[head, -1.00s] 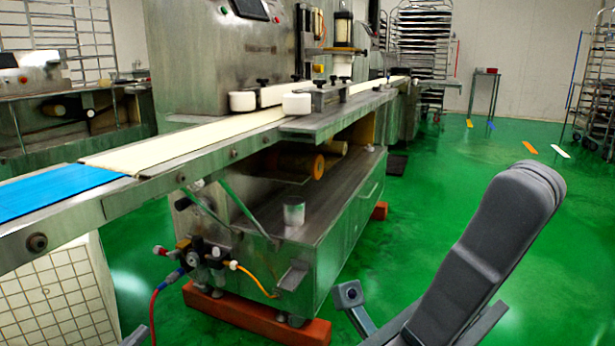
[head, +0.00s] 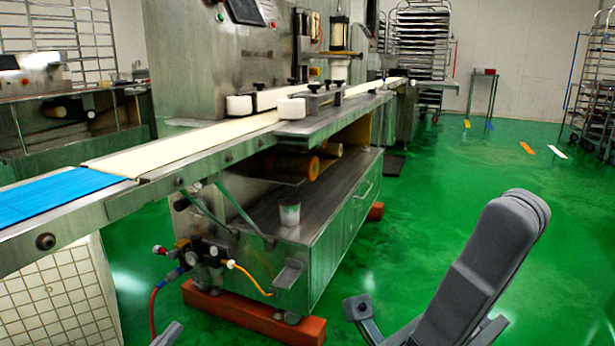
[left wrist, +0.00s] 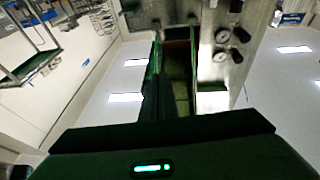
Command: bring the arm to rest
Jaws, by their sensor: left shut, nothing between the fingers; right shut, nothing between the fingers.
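My left gripper shows in the left wrist view (left wrist: 172,95), its dark body along the bottom and its fingers pointing up the picture, shut and empty. In the head view only a small grey tip (head: 168,335) shows at the bottom edge, in front of the machine's base. My right arm's thick grey link (head: 480,260) rises at the lower right of the head view. A dark square-ended part, which I take for my right gripper (head: 358,308), shows left of it over the green floor, apart from the machine and holding nothing. Most of both arms is out of view.
The steel encrusting machine (head: 330,215) with its cream belt (head: 180,150) and blue belt (head: 50,195) fills the left and middle. A cup (head: 289,214) stands on its lower shelf. Orange beams (head: 255,318) lie under it. Tray racks stand behind.

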